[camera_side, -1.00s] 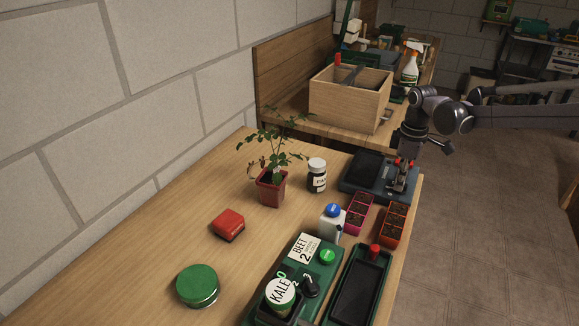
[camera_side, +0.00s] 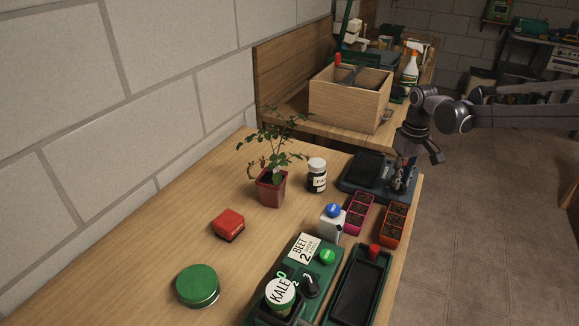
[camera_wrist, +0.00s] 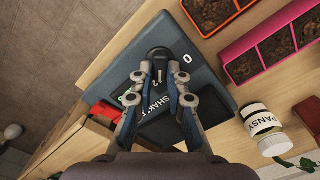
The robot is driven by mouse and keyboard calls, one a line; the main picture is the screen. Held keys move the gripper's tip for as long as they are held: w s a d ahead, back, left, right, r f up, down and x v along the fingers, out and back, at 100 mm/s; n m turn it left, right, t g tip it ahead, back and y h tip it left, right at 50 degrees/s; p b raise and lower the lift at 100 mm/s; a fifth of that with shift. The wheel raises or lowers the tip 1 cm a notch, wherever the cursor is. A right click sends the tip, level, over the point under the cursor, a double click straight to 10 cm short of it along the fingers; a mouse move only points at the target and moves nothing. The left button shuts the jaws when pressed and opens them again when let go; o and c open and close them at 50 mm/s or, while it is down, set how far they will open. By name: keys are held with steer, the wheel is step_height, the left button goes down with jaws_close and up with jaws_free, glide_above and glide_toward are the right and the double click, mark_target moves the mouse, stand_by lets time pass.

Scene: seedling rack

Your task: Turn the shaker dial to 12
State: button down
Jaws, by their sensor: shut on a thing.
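The shaker (camera_side: 353,181) is a flat dark blue-grey unit with a black recessed platform, at the far right end of the bench. In the wrist view its body (camera_wrist: 203,73) carries white lettering that begins "SHAK" and a white "0" to the right of the dial. The black dial (camera_wrist: 158,54) shows just beyond my fingertips. My gripper (camera_side: 401,182) is down over the right side of the shaker. In the wrist view my gripper (camera_wrist: 155,76) is shut on the dial, with a finger on either side. The dial's pointer and most of its scale are hidden or too small to read.
Orange (camera_side: 393,224) and pink (camera_side: 357,213) seedling trays stand close in front of the shaker. A pansy jar (camera_side: 317,176) and a potted plant (camera_side: 271,187) stand to its left. A wooden box (camera_side: 344,104) is behind. The bench edge is close on the right.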

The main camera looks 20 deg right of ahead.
steer(key=shift+m, duration=0.5)
steer(key=c, duration=1.3)
jaws_free()
steer(key=shift+r, duration=0.1)
step_height(320, 180, up, 12)
steer(key=shift+f, duration=0.1)
